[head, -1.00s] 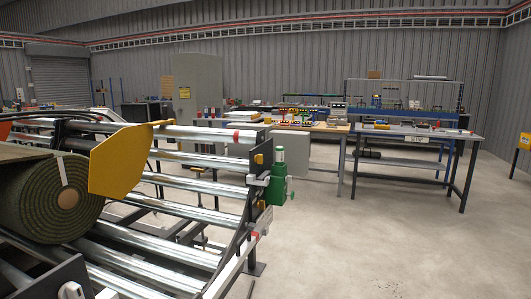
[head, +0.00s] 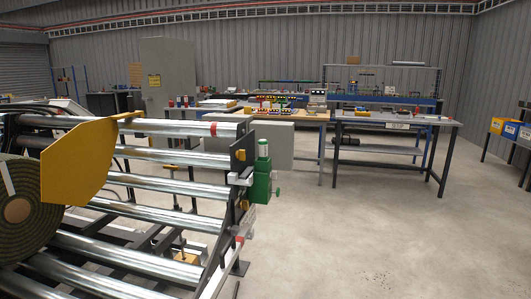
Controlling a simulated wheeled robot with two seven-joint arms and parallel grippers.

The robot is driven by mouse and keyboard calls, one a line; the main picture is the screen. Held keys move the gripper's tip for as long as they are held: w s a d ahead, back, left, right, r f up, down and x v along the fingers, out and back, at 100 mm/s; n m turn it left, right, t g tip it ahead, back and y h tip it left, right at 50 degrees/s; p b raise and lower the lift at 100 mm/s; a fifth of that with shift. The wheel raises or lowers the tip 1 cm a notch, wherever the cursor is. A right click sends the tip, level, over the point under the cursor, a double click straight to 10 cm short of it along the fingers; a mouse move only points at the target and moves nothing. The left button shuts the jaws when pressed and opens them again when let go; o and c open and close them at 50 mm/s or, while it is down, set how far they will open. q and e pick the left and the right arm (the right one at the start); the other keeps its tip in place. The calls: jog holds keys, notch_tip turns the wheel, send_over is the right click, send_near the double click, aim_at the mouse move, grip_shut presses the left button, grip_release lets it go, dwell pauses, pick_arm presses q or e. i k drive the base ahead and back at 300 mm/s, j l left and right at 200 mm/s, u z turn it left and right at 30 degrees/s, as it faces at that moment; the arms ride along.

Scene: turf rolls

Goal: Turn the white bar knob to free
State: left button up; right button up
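A small white handle (head: 240,181) sits on the dark end plate of the roller machine (head: 160,190), beside a green upright fitting (head: 262,181). I cannot tell whether it is the white bar knob, nor its setting. Neither of my grippers is in view.
A green turf roll (head: 22,208) lies on the rollers at the left, behind a yellow plate (head: 80,162). Workbenches (head: 390,119) stand at the back, with yellow and blue bins (head: 510,129) at the right. The concrete floor (head: 370,230) at the right is clear.

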aim_at(273, 174)
jog(key=i+l+z, duration=0.2)
jog(key=i+l, duration=0.2)
jog(key=i, duration=0.5)
jog(key=i+l+z, duration=0.25)
jog(key=i, duration=0.7)
jog(key=i+l+z, duration=0.2)
jog(key=i, duration=0.75)
jog(key=i+l+u, duration=0.1)
jog(key=i+u, duration=0.15)
jog(key=i, duration=1.4)
jog(key=i+j+u, duration=0.1)
jog(key=i+u, duration=0.7)
jog(key=i+l+u, duration=0.15)
jog(key=i+u, duration=0.25)
jog(key=i+j+u, duration=0.15)
jog(key=i+u, duration=0.55)
jog(key=i, duration=0.15)
jog(key=i+u, duration=0.35)
jog(key=i+j+z, duration=0.1)
jog(key=i, duration=0.6)
jog(key=i+j+z, duration=0.1)
jog(key=i, duration=0.6)
jog(key=i+j+z, duration=0.5)
jog(key=i+z, duration=0.15)
jog(key=i, duration=0.15)
jog(key=u, duration=0.6)
